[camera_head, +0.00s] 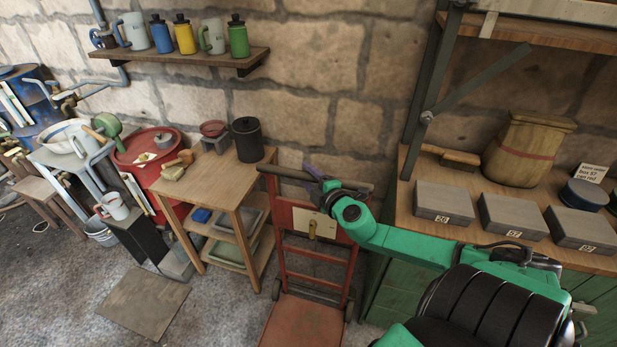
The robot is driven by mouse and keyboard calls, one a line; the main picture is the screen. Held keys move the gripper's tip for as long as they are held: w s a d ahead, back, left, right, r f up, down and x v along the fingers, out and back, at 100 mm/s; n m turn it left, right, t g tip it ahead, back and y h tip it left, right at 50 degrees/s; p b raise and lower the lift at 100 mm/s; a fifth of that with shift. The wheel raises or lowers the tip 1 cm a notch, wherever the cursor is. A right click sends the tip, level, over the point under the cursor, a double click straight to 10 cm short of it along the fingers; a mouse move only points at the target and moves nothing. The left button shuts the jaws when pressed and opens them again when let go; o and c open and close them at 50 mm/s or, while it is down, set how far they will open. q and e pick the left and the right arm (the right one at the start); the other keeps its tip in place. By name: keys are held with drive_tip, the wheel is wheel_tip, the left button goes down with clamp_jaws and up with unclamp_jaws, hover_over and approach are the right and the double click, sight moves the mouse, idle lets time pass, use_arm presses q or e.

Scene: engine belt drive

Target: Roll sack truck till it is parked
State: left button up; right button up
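The red sack truck (303,264) stands upright between the small wooden table and the green workbench, its red toe plate (302,325) on the floor at the bottom of the picture. A dark crossbar handle (284,173) runs across its top, and a pale plate with a brass-coloured piece hangs below. My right gripper (321,183), with purple fingers on a green arm, is at this handle. Its fingers show above and below the bar, but I cannot tell whether they are closed on it. My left gripper is not in view.
A wooden table (213,178) with a black canister (247,139) stands close left of the truck. The workbench (410,215) with grey boxes is on the right. A flat brown mat (145,303) lies on the floor at left. A stone wall is behind.

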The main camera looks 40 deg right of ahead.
clamp_jaws()
idle(1.2)
